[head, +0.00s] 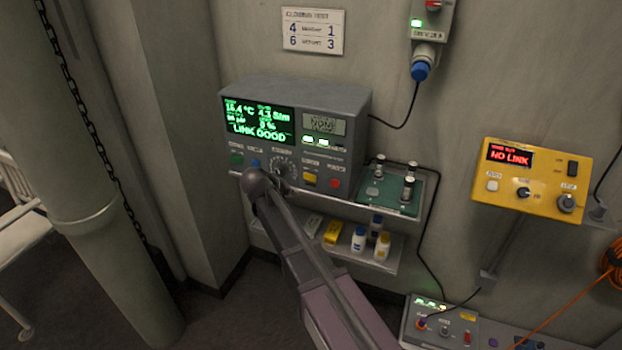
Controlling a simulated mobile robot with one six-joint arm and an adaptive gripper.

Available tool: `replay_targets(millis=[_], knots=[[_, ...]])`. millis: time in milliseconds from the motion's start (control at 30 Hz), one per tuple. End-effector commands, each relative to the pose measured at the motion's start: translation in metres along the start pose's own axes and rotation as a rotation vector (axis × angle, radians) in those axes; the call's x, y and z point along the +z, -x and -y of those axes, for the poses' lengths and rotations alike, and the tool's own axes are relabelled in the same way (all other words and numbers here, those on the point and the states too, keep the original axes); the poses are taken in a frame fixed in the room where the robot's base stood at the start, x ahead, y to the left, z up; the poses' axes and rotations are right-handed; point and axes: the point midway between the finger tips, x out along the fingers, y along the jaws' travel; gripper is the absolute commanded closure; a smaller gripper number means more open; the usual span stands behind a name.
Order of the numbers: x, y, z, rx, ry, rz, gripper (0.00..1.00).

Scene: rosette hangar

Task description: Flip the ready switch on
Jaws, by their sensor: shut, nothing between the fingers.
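No label reading "ready" can be made out, so I cannot tell which control is the ready switch. A grey console (355,92) on a wall shelf has a lit green screen (259,121) reading "LINK GOOD", with a dial, buttons and small controls below it. A yellow box (530,200) on the right wall has a red "NO LINK" display (508,155), a black switch (572,168) and knobs. My arm rises from the bottom centre, its rounded end in front of the console's lower left, hiding part of it. No gripper fingers can be made out.
A green board (375,191) with small cylinders sits right of the console. Bottles (359,240) stand on a lower shelf. Another panel (425,332) is at the bottom right, near an orange cable (560,307). A thick pipe (85,150) stands at left.

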Motion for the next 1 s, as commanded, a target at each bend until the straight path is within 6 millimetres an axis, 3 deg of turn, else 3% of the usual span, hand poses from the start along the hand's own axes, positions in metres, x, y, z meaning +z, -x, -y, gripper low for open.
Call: replay_targets(millis=[600,1000], knots=[[-0.031,-0.042,-0.03,-0.001,0.0,0.001,1.0],[-0.036,-0.049,-0.035,-0.001,0.001,0.0,1.0]])
